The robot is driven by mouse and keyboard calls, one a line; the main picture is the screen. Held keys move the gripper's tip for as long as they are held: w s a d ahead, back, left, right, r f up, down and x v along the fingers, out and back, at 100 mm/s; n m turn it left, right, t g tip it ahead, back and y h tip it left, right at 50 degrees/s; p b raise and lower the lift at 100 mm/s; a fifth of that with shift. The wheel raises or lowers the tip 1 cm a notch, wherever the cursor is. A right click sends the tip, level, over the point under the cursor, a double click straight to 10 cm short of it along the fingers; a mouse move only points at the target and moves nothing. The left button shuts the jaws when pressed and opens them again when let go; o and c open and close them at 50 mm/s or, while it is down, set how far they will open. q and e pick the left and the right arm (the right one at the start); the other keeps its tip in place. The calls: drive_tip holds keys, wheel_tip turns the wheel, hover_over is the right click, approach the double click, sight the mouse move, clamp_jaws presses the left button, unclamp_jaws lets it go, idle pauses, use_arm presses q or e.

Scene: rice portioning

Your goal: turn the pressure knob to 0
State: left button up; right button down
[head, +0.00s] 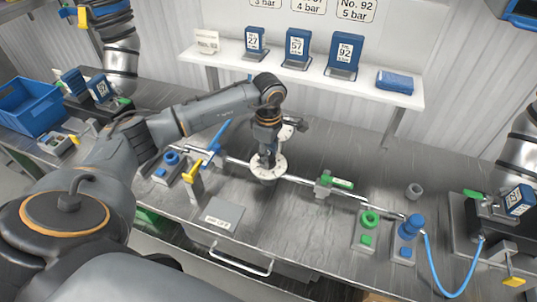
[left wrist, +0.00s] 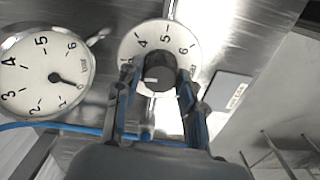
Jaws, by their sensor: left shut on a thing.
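The pressure knob (left wrist: 158,72) is dark and round, on a white dial plate (left wrist: 135,48) with 4, 5 and 6 readable. My left gripper (left wrist: 157,82) is shut on the knob, one finger on each side of it. A pale mark shows on the knob's face, but I cannot tell which number it points to. In the head view the white dial plate (head: 258,170) lies on the metal bench under my left gripper (head: 267,158), which largely hides the knob. My right gripper is not in view.
A round gauge (left wrist: 46,75) numbered up to 6 is beside the dial; its needle points lower right. Pipes and valves (head: 340,183) run along the bench. A grey plate (head: 222,215) lies in front. A shelf (head: 300,82) with blue cards stands behind.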

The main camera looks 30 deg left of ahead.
use_arm(q)
drive_tip(key=n+b, duration=0.1)
drive_tip(key=n, duration=0.1)
drive_tip(key=shift+f+n+b, duration=0.15)
drive_tip(key=shift+n+b, duration=0.25)
drive_tip(key=n+b, duration=0.1)
drive_tip(key=n, duration=0.1)
drive_tip(key=shift+n, duration=0.4)
drive_tip(key=n+b, duration=0.2)
drive_tip(key=n, duration=0.1)
drive_tip(key=shift+n, duration=0.3)
drive_tip(key=n+b, duration=0.1)
drive_tip(key=n, duration=0.2)
drive_tip(key=shift+n, duration=0.3)
drive_tip(key=n+b, duration=0.1)
drive_tip(key=n, duration=0.8)
drive_tip(key=shift+n+b, duration=0.3)
drive_tip(key=shift+n, duration=1.7)
